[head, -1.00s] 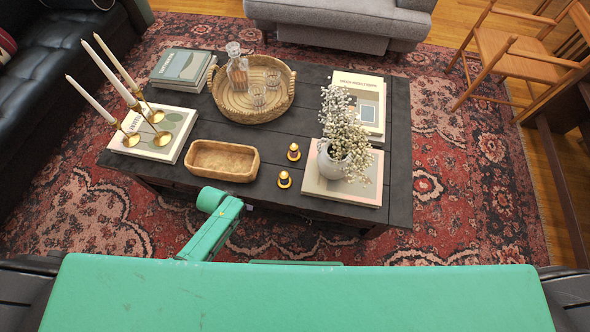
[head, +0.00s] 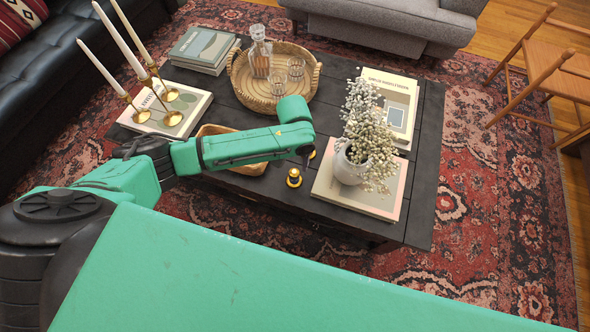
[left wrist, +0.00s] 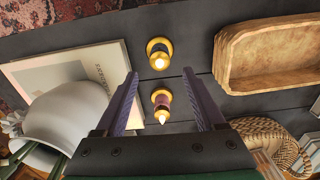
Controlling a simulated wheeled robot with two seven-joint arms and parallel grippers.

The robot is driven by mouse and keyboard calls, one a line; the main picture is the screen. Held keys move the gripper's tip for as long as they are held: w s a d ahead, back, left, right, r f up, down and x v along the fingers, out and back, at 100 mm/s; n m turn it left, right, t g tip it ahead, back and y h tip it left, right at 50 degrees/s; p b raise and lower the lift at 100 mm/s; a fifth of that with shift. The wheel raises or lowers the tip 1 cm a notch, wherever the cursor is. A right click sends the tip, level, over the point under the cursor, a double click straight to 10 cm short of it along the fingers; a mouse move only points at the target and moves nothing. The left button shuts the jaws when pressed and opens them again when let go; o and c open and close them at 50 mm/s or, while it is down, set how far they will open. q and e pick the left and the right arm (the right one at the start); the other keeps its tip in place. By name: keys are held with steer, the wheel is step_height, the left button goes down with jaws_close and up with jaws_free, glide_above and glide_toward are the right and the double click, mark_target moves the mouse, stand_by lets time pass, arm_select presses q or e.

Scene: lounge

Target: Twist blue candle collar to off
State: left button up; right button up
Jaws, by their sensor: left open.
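Two small candles with gold bases stand on the dark table (head: 420,215). The nearer candle (head: 294,178) has a dark collar that may be the blue one; in the left wrist view it is the upper candle (left wrist: 159,54), with a glowing tip. The farther candle (left wrist: 162,106) has a purplish-red collar and also glows; in the head view the gripper mostly hides it. My left gripper (left wrist: 160,76) points down over them, open and empty. The farther candle shows between its fingers, the dark-collared one just beyond the fingertips. In the head view the gripper (head: 308,155) is partly hidden by its arm.
A white flower vase (head: 348,164) on a book (head: 330,188) stands right of the candles. A wooden bowl (head: 212,130) lies left, partly behind my arm. A woven tray (head: 240,85) with a decanter and glasses, and tall candlesticks (head: 140,116), stand farther back.

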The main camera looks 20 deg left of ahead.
mark_target(294, 169)
arm_select(q)
step_height(294, 169, down, 6)
steer(key=shift+r+b, duration=0.2)
steer(key=shift+b, duration=0.25)
jaws_close()
steer(key=shift+r, duration=0.1)
steer(key=n+p, duration=0.1)
steer(key=p, duration=0.1)
steer(key=shift+r+n+p, duration=0.15)
steer(key=shift+n+p, duration=0.15)
steer(key=shift+n, duration=0.1)
steer(key=n+p, duration=0.3)
steer(key=shift+s, duration=0.1)
steer(key=n+p, duration=0.2)
steer(key=n, duration=0.1)
steer(key=shift+n+p, duration=0.35)
steer(key=shift+n, duration=0.05)
steer(key=shift+f+n+p, duration=0.2)
steer(key=shift+n+p, duration=0.45)
steer(key=shift+n, duration=0.95)
